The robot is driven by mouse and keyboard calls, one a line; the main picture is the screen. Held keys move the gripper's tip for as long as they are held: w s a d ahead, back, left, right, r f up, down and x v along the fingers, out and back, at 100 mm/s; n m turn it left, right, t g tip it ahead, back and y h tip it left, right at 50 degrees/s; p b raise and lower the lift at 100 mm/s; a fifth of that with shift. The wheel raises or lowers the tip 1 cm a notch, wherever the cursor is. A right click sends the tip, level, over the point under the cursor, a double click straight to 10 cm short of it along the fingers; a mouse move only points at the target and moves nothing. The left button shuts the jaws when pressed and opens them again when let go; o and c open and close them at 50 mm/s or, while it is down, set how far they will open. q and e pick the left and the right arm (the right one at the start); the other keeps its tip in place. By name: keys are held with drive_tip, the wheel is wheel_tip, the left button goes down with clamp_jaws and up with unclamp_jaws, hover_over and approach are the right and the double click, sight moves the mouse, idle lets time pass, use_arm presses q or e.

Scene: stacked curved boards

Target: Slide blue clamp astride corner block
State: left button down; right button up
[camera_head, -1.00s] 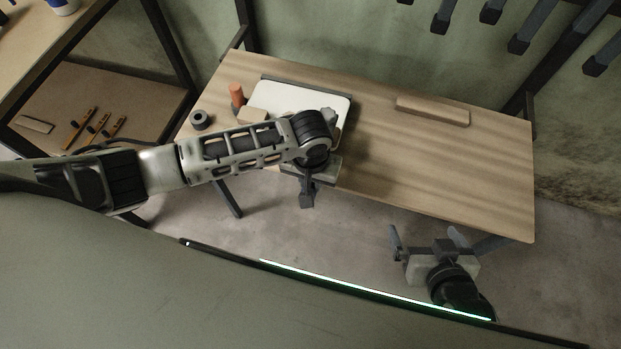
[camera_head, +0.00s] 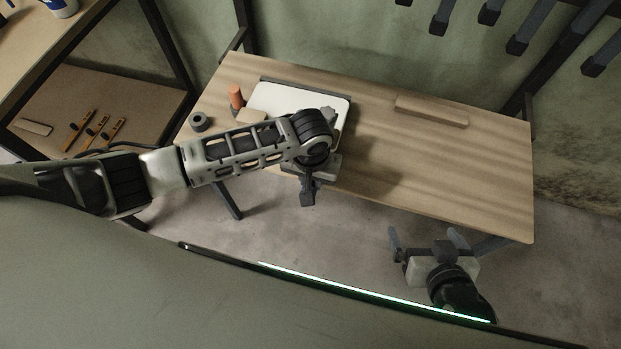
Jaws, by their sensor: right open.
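I cannot make out a blue clamp in the head view. A small tan block (camera_head: 251,117) lies at the near left edge of a white board (camera_head: 285,97) on the table; I cannot tell whether it is the corner block. My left arm reaches across the table's near left part and hides part of the board. My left gripper (camera_head: 308,196) hangs at the table's near edge; its jaw opening is hidden by the viewing angle. My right gripper (camera_head: 427,240) is open and empty, off the table's near right edge.
An orange cylinder (camera_head: 236,97) and a dark ring (camera_head: 200,122) stand at the table's left end. A long wooden block (camera_head: 432,110) lies at the back right. The wooden table's (camera_head: 455,180) right half is otherwise clear. Several orange-and-black tools (camera_head: 98,128) lie on the left shelf.

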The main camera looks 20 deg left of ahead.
use_arm(q)
drive_tip(key=shift+w+r, duration=0.1)
drive_tip(key=shift+w, duration=0.5)
drive_tip(key=c, duration=1.2)
unclamp_jaws()
drive_tip(key=shift+s, duration=0.15)
use_arm(e)
drive_tip(key=shift+f, duration=0.1)
use_arm(q)
wheel_tip(320, 180, up, 2)
drive_tip(key=shift+r, duration=0.25)
wheel_tip(320, 180, up, 13)
drive_tip(key=shift+s+r, duration=0.2)
drive_tip(key=shift+s, duration=0.1)
use_arm(e)
drive_tip(key=shift+s+d+f, duration=0.1)
drive_tip(key=shift+d+f, duration=0.05)
drive_tip(key=shift+f, duration=0.25)
use_arm(q)
drive_tip(key=shift+f, duration=0.1)
